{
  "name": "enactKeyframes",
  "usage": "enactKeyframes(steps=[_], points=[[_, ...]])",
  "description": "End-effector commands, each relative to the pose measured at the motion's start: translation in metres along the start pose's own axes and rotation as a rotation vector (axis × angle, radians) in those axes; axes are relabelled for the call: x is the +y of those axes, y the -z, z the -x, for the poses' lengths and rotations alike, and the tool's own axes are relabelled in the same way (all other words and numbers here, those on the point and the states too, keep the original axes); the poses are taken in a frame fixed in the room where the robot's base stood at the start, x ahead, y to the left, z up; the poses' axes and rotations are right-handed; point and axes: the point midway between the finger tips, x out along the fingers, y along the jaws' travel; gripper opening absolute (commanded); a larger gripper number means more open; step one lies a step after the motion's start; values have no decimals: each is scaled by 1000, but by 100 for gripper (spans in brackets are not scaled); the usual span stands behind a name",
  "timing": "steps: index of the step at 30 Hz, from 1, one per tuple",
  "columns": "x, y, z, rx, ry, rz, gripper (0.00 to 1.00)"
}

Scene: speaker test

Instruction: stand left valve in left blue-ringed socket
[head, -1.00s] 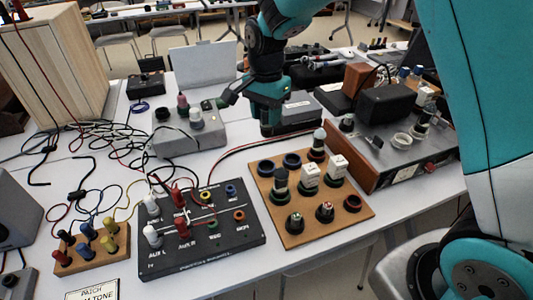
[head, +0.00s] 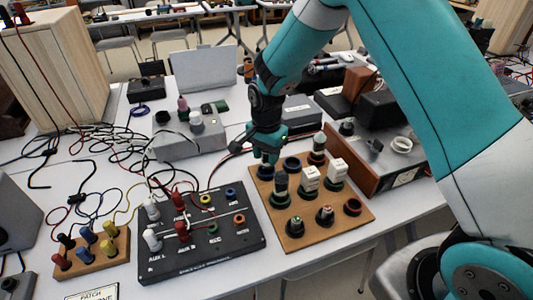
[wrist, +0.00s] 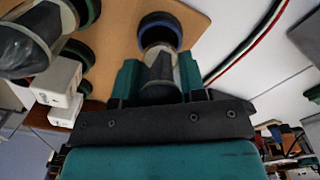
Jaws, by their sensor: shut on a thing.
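My gripper (head: 268,152) is over the back left corner of the tan socket board (head: 300,235). In the wrist view my gripper (wrist: 160,75) is shut on a valve (wrist: 162,62) with a dark grey and clear body. The valve's lower end points at the left blue-ringed socket (wrist: 160,20) and overlaps its near rim in the picture. I cannot tell whether the end is inside the ring or just above it. In the head view my fingers mostly hide this valve and socket. Another blue-ringed socket (head: 292,164) is to the right, empty.
A dark-topped valve (head: 281,184), white-boxed valves (head: 310,178) and small knobbed parts (head: 325,214) stand close by on the board. A black patch panel (head: 200,245) lies to the left. A grey box (head: 188,142) stands behind left, and a wood-sided unit (head: 365,165) right.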

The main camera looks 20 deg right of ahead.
Motion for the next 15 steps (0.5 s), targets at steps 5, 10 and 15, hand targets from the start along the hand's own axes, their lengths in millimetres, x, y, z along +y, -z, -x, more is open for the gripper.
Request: enactKeyframes(steps=[5,10,15], points=[[0,0,-6,0,-1,0,14],[0,0,-6,0,0,0,64],[0,0,-6,0,0,0,64]])
